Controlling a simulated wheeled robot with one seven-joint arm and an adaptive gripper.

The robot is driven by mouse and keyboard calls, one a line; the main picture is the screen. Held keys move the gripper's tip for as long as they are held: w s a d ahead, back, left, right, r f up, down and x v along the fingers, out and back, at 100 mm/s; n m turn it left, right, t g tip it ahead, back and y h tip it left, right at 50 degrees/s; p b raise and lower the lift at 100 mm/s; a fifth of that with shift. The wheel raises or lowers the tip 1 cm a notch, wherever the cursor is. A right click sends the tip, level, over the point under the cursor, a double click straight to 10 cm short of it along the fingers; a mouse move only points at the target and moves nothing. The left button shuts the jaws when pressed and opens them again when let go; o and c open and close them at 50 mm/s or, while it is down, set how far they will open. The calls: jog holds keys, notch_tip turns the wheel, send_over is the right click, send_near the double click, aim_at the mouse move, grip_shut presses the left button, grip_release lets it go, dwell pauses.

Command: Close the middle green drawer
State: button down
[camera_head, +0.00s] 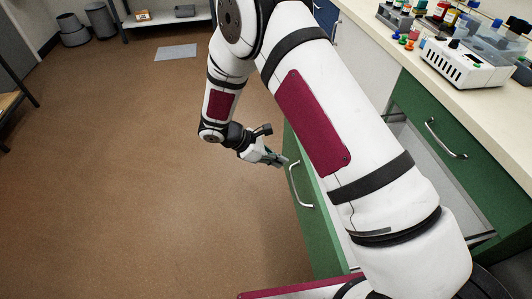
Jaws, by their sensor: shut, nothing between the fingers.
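A green drawer (318,238) stands pulled out from the bench, with its front panel and silver handle (300,186) facing the open floor. My arm crosses over it and hides most of its inside and part of its front. My gripper (279,160) is shut and empty. It is on the floor side of the drawer front, close to the handle's far end; I cannot tell whether it touches the panel. Another green drawer front (479,171) with a silver handle is on the bench at right, apparently flush.
The cream worktop (388,42) holds a white device (470,66), small colored-cap items and plastic boxes. A blue drawer front (325,15) is farther along the bench. The brown floor (150,180) at left is clear. Grey bins (101,20) stand far back.

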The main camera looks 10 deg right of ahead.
aim_at(300, 163)
jog(key=shift+d+r, duration=0.2)
jog(key=shift+d, duration=1.6)
jog(key=w+d+b, duration=0.1)
jog(key=d+b, duration=0.1)
jog(key=d, duration=4.2)
jog(key=shift+w, duration=0.2)
jog(key=shift+d, duration=0.2)
jog(key=shift+a, duration=0.1)
